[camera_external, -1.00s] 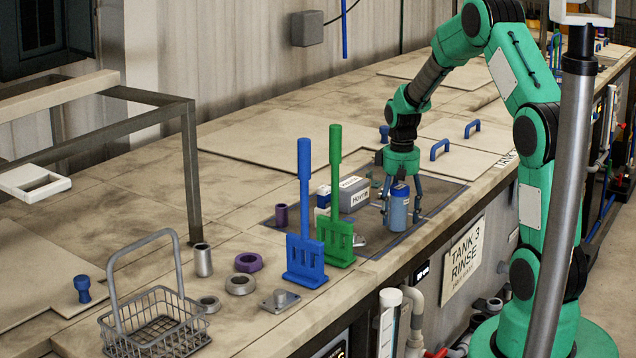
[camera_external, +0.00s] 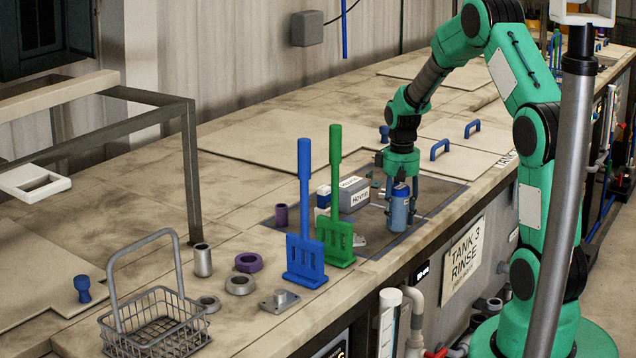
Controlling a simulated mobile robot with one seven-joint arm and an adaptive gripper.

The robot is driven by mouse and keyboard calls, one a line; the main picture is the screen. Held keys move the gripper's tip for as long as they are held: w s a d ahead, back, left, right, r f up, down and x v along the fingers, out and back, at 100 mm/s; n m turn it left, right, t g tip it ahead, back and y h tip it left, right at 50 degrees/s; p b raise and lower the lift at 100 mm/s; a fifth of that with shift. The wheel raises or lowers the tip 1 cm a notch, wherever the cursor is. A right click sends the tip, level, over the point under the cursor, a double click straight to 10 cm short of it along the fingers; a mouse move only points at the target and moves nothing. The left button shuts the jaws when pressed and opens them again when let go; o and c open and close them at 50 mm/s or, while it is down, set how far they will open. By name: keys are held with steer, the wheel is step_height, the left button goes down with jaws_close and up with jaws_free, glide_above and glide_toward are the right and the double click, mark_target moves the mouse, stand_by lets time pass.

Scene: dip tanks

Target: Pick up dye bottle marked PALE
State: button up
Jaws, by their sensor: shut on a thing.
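A blue bottle with a dark cap (camera_external: 399,212) stands upright on the dark mat (camera_external: 440,191) near the counter's front edge. Any marking on it is too small to read. My gripper (camera_external: 400,190) points straight down over it and is shut on its upper part, with a finger on either side. The bottle's base looks at or very near the mat; I cannot tell whether it touches.
A grey labelled box (camera_external: 354,195), a blue paddle (camera_external: 305,255) and a green paddle (camera_external: 337,240) stand left of the bottle. Blue-handled lids (camera_external: 470,150) lie behind on the right.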

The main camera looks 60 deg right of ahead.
mark_target(401, 201)
steer(key=shift+r, duration=0.15)
steer(key=shift+r, duration=0.5)
steer(key=shift+s+a+r, duration=0.1)
steer(key=shift+s+r, duration=0.05)
steer(key=shift+r, duration=0.45)
steer(key=shift+s+a+r, duration=0.1)
steer(key=shift+s+r, duration=0.05)
steer(key=shift+r, duration=0.4)
steer(key=s+a+r, duration=0.1)
steer(key=s+a, duration=0.7)
steer(key=s, duration=0.4)
steer(key=shift+s+a+r+b, duration=0.2)
steer(key=shift+s+b, duration=0.1)
steer(key=shift+s, duration=0.1)
steer(key=shift+w, duration=0.1)
